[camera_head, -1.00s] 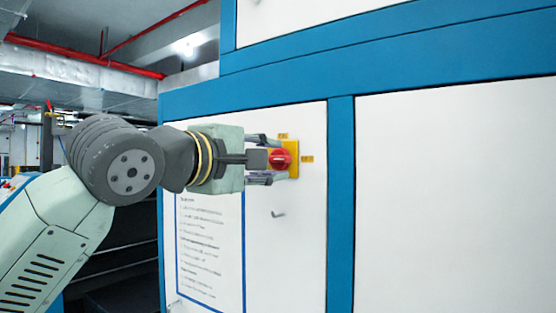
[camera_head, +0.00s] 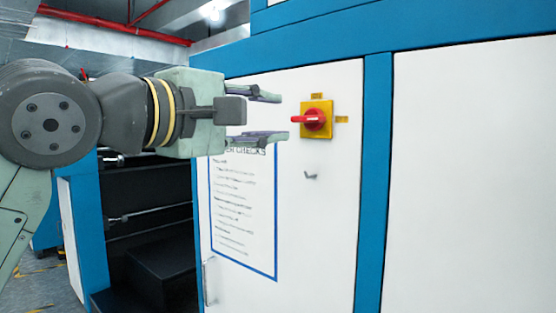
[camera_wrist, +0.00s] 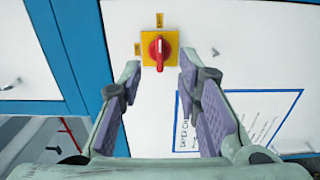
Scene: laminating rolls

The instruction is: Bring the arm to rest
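My gripper (camera_head: 278,116) is open and empty, at the left of a red rotary knob (camera_head: 310,119) on a yellow plate (camera_head: 323,108). There is a clear gap between the fingertips and the knob. The knob's handle points left, toward my gripper. In the wrist view, the knob (camera_wrist: 159,50) is just beyond the two spread fingertips of my gripper (camera_wrist: 160,66), and its handle points down the picture. My arm is stretched out level from the left in the head view.
The knob is on a white cabinet door (camera_head: 290,215) in a blue frame (camera_head: 373,190). A printed sheet (camera_head: 243,210) hangs below my gripper. A small hook (camera_head: 311,175) sits under the knob, and a door handle (camera_head: 208,282) is lower left. A dark open bay (camera_head: 150,230) lies left.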

